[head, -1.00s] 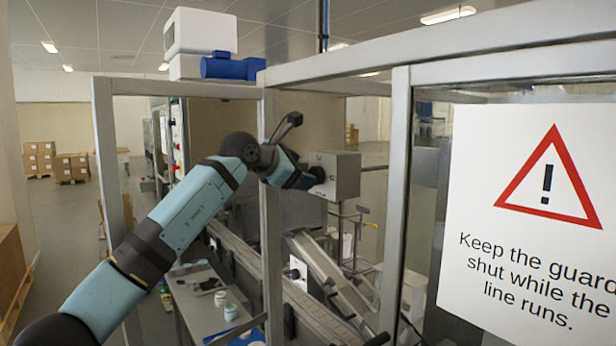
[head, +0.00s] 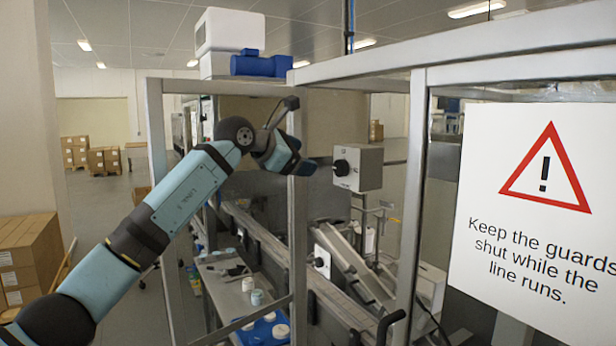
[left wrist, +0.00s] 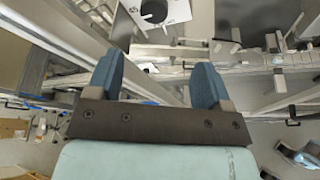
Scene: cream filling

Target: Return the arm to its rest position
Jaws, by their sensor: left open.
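My left arm reaches in from the left in the head view, and my left gripper (head: 302,168) is raised near the guard frame's upright post. It is a little left of the grey box with a black rotary knob (head: 342,168) and apart from it. In the left wrist view the two blue fingers (left wrist: 157,78) stand wide apart with nothing between them. The grey box with its knob also shows in the left wrist view (left wrist: 172,12), beyond the fingers. My right gripper is not in view.
A metal guard frame (head: 418,150) with a warning sign (head: 540,190) fills the right side. A conveyor (head: 270,245) runs behind it. A bench (head: 225,290) holds small jars (head: 257,297) and a blue tray (head: 250,335). Cartons (head: 25,255) are stacked at left.

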